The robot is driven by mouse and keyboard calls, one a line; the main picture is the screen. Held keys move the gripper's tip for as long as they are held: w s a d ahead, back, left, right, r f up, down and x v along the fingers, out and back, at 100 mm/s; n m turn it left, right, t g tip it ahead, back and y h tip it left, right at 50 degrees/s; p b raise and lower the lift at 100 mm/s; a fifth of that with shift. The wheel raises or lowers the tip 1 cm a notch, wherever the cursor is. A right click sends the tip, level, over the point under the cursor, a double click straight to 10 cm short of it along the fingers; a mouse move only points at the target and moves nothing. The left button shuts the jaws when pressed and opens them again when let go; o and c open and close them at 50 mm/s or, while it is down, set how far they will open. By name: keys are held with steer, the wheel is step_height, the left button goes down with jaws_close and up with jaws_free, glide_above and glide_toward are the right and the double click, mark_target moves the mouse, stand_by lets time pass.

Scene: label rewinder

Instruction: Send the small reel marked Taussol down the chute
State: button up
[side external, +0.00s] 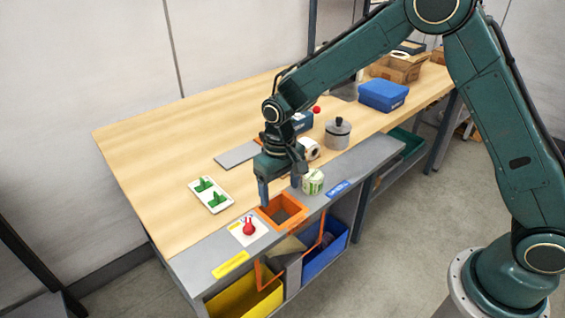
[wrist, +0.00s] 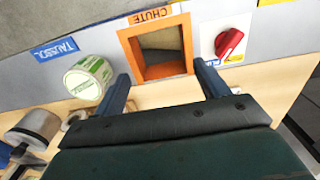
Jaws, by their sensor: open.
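A small white reel with green print (side external: 313,182) stands on the bench beside the chute; it also shows in the wrist view (wrist: 88,78). Its print is too small to read. A blue label reading TAUSSOL (wrist: 56,49) is on the grey strip near it. The chute (side external: 283,211) is a square opening with an orange frame; the wrist view shows its rim (wrist: 128,50) and an orange CHUTE label. My gripper (side external: 280,192) is open and empty. Its fingers (wrist: 161,72) point down near the chute's edge, with the reel outside them, to the left in the wrist view.
A red knob (side external: 249,228) on a white plate is on the chute's other side. A white roll (side external: 312,150) and grey pot (side external: 338,134) stand behind the reel. A white tray with green parts (side external: 210,195) lies left. Yellow (side external: 245,297) and blue (side external: 325,255) bins sit below.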

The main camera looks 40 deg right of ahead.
step_height(320, 180, up, 13)
stand_by(0.6)
stand_by(0.8)
steer(key=s+d+r+t, duration=0.2)
steer(key=s+d+r, duration=0.5)
steer(key=s+r, duration=0.35)
steer(key=s+d+t, duration=0.1)
steer(key=s+d, duration=0.1)
steer(key=s, duration=0.6)
steer(key=s+d+f+t, duration=0.1)
steer(key=s+d+t, duration=0.1)
steer(key=s, duration=0.7)
steer(key=shift+d+f+t, duration=0.25)
steer(key=shift+d+t, duration=0.05)
steer(key=shift+d, duration=0.2)
stand_by(0.9)
